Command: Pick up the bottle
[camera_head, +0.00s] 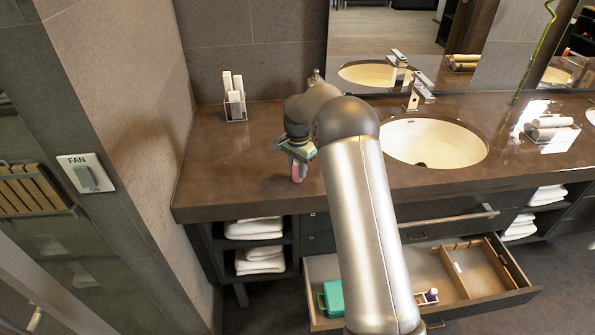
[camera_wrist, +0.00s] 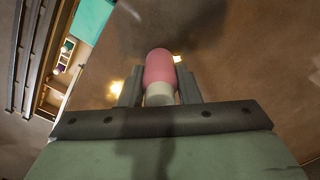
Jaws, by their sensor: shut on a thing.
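The bottle is small, with a pink body and a whitish end. In the wrist view the bottle (camera_wrist: 159,70) sits between the two grey fingers of my gripper (camera_wrist: 160,88), which is shut on it. In the head view the pink bottle (camera_head: 296,174) shows just below my gripper (camera_head: 297,158), over the front left part of the brown counter (camera_head: 235,170). I cannot tell whether the bottle touches the counter. My arm hides part of the counter and the drawer.
An oval sink (camera_head: 435,143) with a faucet (camera_head: 414,95) lies to the right. A clear holder (camera_head: 235,108) stands at the back left. Rolled towels (camera_head: 552,128) lie at the right. An open drawer (camera_head: 480,300) below holds a teal box (camera_head: 332,298) and small items.

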